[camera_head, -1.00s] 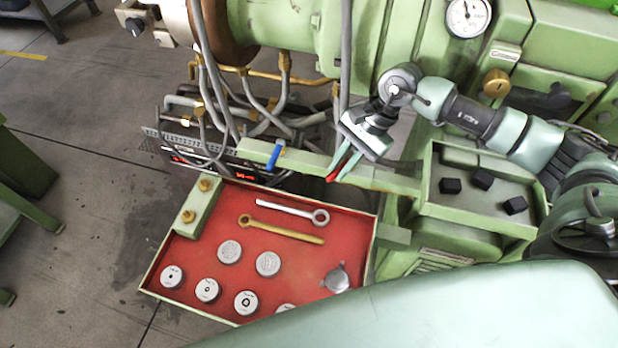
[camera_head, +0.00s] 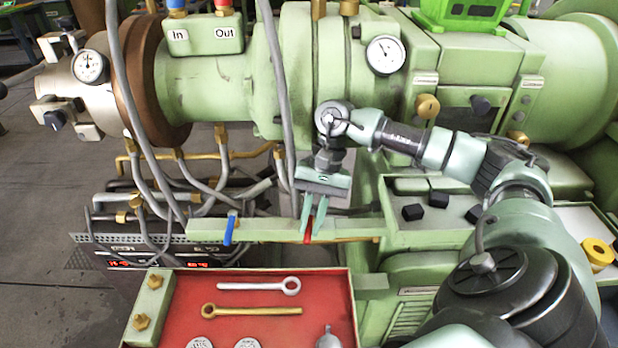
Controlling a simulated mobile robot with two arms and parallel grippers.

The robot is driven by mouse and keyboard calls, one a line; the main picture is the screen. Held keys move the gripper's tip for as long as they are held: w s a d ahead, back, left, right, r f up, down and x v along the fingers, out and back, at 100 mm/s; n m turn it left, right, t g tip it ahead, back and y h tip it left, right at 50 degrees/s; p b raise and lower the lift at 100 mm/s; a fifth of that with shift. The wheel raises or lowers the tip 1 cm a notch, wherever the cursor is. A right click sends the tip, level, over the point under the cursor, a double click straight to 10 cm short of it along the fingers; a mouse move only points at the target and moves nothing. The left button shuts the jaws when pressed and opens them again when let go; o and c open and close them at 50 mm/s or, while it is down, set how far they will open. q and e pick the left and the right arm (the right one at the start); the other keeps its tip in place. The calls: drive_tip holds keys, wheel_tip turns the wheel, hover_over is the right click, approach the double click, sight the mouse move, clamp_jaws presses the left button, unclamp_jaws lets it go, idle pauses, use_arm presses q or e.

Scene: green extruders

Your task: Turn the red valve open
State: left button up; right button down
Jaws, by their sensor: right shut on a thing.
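The red valve (camera_head: 308,231) is a small lever on the front of the green rail (camera_head: 269,230). It hangs down, slightly tilted, much like the blue lever beside it. My right gripper (camera_head: 312,222) reaches down from above, with its teal fingers on both sides of the red lever, shut on it. The fingers hide part of the lever. My left gripper is not in view.
A blue valve lever (camera_head: 230,230) sits further left on the same rail. Grey hoses (camera_head: 276,90) hang close left of my right gripper. A red tray (camera_head: 255,281) with wrenches lies below. Black cubes (camera_head: 438,199) lie in a green tray at the right.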

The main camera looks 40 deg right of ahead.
sight(311, 228)
drive_tip(key=c, duration=1.4)
unclamp_jaws()
wheel_tip(311, 228, up, 20)
drive_tip(key=shift+p, duration=0.45)
